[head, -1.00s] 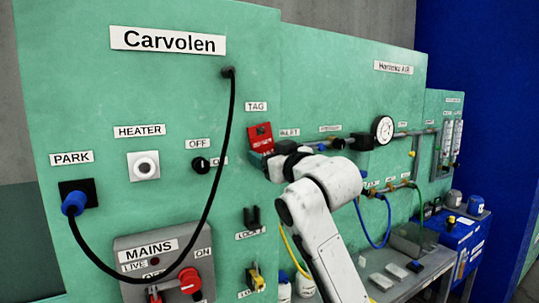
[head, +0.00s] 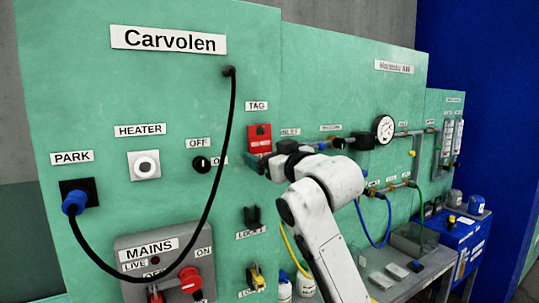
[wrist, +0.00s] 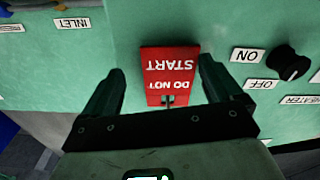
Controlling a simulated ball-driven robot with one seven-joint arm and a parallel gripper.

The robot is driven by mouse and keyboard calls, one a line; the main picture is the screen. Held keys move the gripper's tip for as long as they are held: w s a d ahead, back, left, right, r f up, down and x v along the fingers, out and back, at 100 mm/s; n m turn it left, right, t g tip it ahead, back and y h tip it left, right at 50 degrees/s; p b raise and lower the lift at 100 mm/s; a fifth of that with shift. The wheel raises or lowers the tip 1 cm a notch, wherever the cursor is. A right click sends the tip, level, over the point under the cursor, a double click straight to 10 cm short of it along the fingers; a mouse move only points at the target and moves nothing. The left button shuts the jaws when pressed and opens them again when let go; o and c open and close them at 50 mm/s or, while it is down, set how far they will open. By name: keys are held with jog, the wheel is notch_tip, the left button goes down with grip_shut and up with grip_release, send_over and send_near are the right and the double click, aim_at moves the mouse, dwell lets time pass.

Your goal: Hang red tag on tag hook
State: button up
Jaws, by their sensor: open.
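The red tag (head: 259,138) is flat against the green panel, just below the TAG label (head: 257,106). In the wrist view the tag (wrist: 169,75) appears upside down, reading DO NOT START, with a small slot at its top edge. The tag hook shows only as a small shape at that slot; I cannot make it out clearly. My gripper (wrist: 162,66) is open, one finger on each side of the tag, with gaps between. In the head view my gripper (head: 252,161) is just below the tag, partly hidden by my wrist.
An OFF/ON knob (head: 201,164) is left of my gripper, and a black cable (head: 222,150) hangs in front of the panel there. The lock hook (head: 252,216) is below. Pipes and a gauge (head: 384,128) are to the right.

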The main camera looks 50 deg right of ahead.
jog(key=b+v, duration=0.3)
jog(key=v, duration=0.7)
jog(key=shift+s, duration=0.3)
jog(key=shift+a+f, duration=0.1)
jog(key=shift+f, duration=0.05)
jog(key=s+a+f+m+g+y+b, duration=0.15)
jog(key=a+f+g, duration=0.3)
jog(key=f, duration=1.35)
jog(key=s+a+f+g+y, duration=0.15)
jog(key=a+f+g, duration=0.35)
jog(key=f, duration=1.3)
jog(key=s+a+f+g, duration=0.3)
jog(key=s+f, duration=0.8)
jog(key=s+a+f+n+g+y, duration=0.1)
jog(key=s+a+f+g, duration=0.2)
jog(key=s+f, duration=0.8)
jog(key=shift+s+a+f+g+y, duration=0.2)
jog(key=shift+s+a+g+y, duration=0.15)
jog(key=shift+s+g, duration=0.35)
